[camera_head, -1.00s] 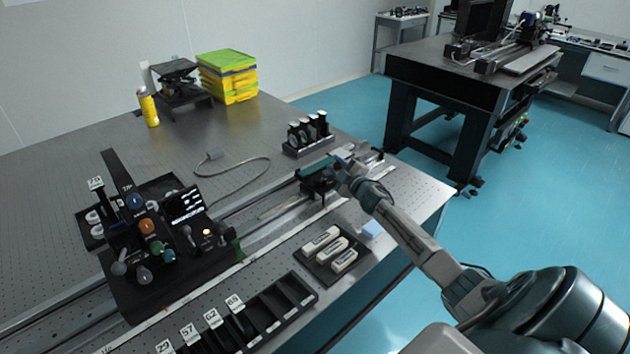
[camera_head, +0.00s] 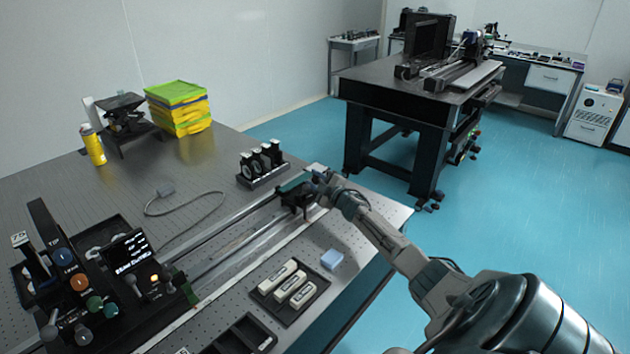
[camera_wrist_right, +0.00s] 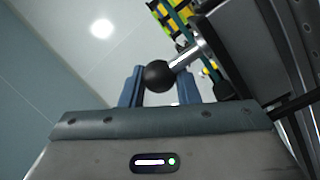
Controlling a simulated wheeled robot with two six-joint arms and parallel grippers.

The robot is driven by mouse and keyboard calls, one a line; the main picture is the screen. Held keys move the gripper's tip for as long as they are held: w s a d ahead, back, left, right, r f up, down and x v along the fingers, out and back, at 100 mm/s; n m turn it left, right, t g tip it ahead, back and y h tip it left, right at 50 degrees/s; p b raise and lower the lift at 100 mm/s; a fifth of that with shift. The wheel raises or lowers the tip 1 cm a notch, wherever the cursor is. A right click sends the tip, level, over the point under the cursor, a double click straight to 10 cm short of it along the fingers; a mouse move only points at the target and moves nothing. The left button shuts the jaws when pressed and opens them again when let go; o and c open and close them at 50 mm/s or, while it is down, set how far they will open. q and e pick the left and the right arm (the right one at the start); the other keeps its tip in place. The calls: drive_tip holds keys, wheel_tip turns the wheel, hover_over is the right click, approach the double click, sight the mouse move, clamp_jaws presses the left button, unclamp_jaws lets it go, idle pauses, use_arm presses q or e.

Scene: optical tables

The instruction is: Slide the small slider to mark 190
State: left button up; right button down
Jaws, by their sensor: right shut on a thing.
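The small slider (camera_head: 294,198) is a dark carriage on the twin-rod rail (camera_head: 232,222), near the rail's far right end. My right gripper (camera_head: 318,178) is at the slider's top. In the right wrist view, a black ball knob (camera_wrist_right: 158,76) on a metal stem sits between my right gripper's two blue fingers (camera_wrist_right: 160,92), which are shut on it. A pale scale strip (camera_head: 255,268) runs along the rail's near side; its marks are too small to read. My left gripper is not in view.
A larger black carriage with knobs and a lit screen (camera_head: 126,252) stands at the left of the rail. A lens rack (camera_head: 262,166) is behind the slider.

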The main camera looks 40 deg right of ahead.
drive_tip(key=c, duration=1.3)
unclamp_jaws()
drive_tip(key=shift+f, duration=0.2)
drive_tip(key=shift+o, duration=0.9)
drive_tip(key=shift+d, duration=0.1)
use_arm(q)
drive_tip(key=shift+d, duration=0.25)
use_arm(e)
drive_tip(key=shift+w+f, duration=0.1)
drive_tip(key=shift+w, duration=0.05)
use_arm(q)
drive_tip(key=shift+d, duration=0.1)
